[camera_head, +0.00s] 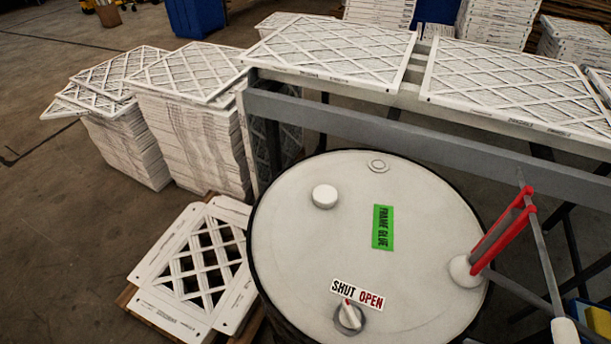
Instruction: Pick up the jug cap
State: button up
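A short, round white cap (324,195), which looks like the jug cap, is on the upper left part of the pale lid of a large drum (310,260). Its top faces up, and nothing covers it from this side. Whether it lies loose or is seated on an opening cannot be told. No jug can be made out. I cannot make out my gripper in this view.
The lid also bears a flat ring fitting (377,166), a green "FRAME GLUE" label (383,227) and a SHUT/OPEN knob (349,316). A red-handled, rod-like thing (505,235) rises at its right. A grey rail (400,138) and filter stacks (190,130) stand behind.

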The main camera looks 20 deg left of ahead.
aim_at(323, 196)
jog(key=j+z, duration=0.15)
jog(key=j, duration=0.75)
jog(key=j+z, duration=0.2)
jog(key=j, duration=0.75)
jog(key=k+j+z, duration=0.15)
jog(key=j, duration=0.75)
